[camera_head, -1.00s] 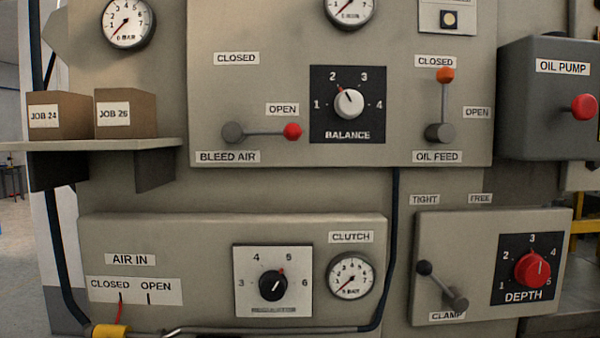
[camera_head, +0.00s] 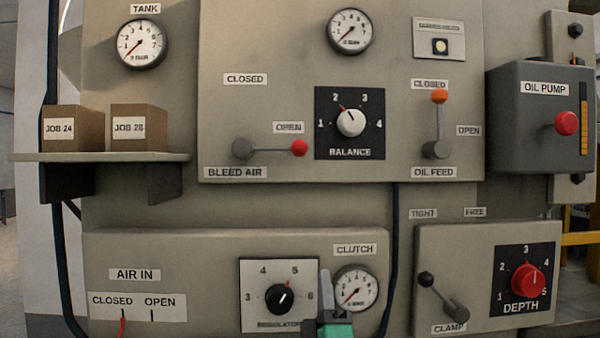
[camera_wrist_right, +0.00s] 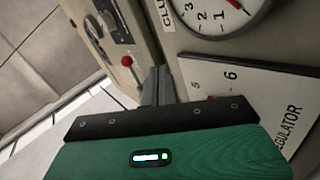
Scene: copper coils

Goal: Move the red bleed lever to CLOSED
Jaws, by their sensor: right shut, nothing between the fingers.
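The bleed lever has a red knob (camera_head: 299,148) on a thin rod that runs left to a grey pivot (camera_head: 243,148) above the BLEED AIR label. The lever lies level, pointing right, with its knob just below the OPEN label (camera_head: 288,127). The CLOSED label (camera_head: 245,79) is above the pivot. My right gripper (camera_head: 325,280) is at the bottom of the head view, in front of the lower panel near the CLUTCH gauge, well below the lever. It is shut and empty. In the right wrist view its fingers (camera_wrist_right: 157,84) are together. My left gripper is not in view.
The BALANCE knob (camera_head: 350,122) is close right of the red knob. The orange OIL FEED lever (camera_head: 438,97) stands upright farther right. A shelf (camera_head: 100,157) with two boxes juts out at left. The panel between the lever and my gripper is bare.

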